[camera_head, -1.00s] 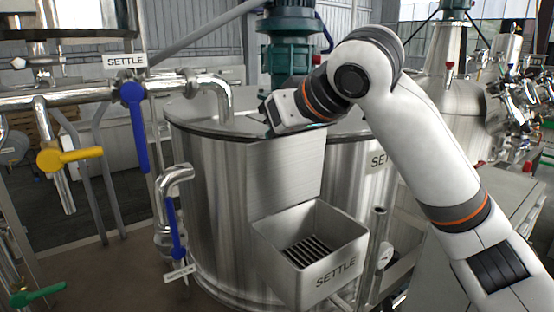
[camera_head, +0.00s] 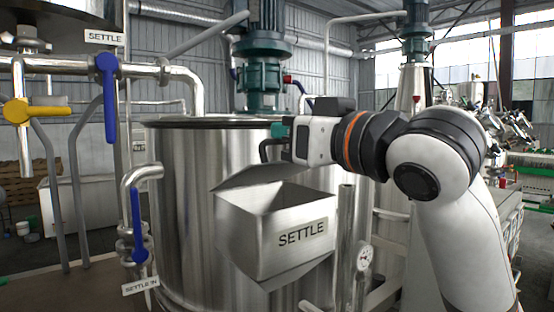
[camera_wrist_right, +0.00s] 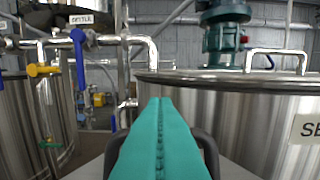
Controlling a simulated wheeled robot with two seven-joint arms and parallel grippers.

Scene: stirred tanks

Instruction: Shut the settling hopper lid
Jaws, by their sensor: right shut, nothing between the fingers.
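The settling hopper (camera_head: 300,240), a steel box labelled SETTLE, sticks out from the front of the big steel tank (camera_head: 190,220). Its plain metal lid (camera_head: 255,173) is tilted over the back of the mouth, partway between upright and flat. The front of the mouth is open. My right gripper (camera_head: 272,142) points left just above the lid, in front of the tank; I cannot tell whether it touches the lid. Its teal fingers (camera_wrist_right: 160,135) are shut together and empty in the wrist view. My left gripper is not in view.
A blue-handled valve (camera_head: 108,95) and a yellow-handled valve (camera_head: 38,111) sit on pipes at left. Another blue handle (camera_head: 138,240) is left of the hopper. A gauge (camera_head: 364,256) and upright pipe stand close to its right. A green motor (camera_head: 264,75) rises behind.

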